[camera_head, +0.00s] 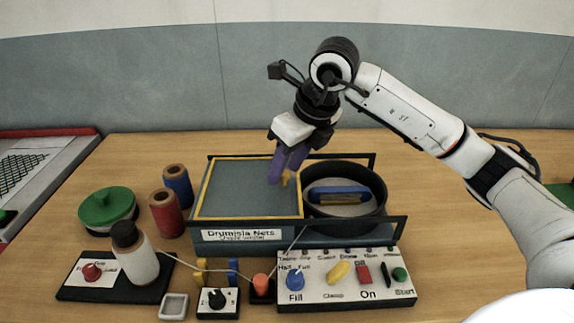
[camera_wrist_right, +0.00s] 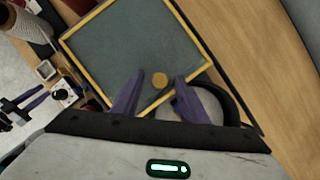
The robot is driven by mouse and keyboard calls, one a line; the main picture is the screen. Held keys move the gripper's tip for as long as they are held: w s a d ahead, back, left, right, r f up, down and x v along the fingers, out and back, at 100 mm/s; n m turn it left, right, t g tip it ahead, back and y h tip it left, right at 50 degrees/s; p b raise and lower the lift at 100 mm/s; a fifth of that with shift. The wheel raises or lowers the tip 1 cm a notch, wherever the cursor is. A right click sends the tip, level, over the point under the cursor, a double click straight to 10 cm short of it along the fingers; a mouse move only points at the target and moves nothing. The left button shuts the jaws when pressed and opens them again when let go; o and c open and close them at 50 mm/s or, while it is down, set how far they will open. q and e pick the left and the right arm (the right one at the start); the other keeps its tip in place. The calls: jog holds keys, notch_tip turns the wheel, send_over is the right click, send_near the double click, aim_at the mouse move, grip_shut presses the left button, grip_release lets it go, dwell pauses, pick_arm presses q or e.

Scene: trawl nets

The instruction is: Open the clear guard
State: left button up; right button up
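The clear guard (camera_head: 248,188) is a flat see-through panel with a yellow frame, lying closed over the left part of the Drumisla Nets machine (camera_head: 240,236). It also fills much of the right wrist view (camera_wrist_right: 130,45). A small round yellow knob (camera_wrist_right: 160,80) sits near the guard's right edge; in the head view it is partly hidden by my fingers. My right gripper (camera_head: 283,174) points down at this knob with purple fingers. In the right wrist view its fingers (camera_wrist_right: 158,97) are apart, with the knob showing between the tips and nothing gripped. My left gripper is in no view.
A round dark tub (camera_head: 374,213) with a blue bar (camera_head: 338,194) sits right of the guard. A control panel (camera_head: 345,290) with knobs and buttons stands in front. A white bottle (camera_head: 136,258), spools (camera_head: 166,213) and a green-lidded pot (camera_head: 107,208) stand left. The table's right side is clear.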

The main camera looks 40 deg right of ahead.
jog(key=shift+r, duration=0.1)
jog(key=a+v, duration=0.1)
jog(key=v, duration=0.9)
jog(key=shift+d, duration=0.45)
jog(key=shift+s, duration=0.15)
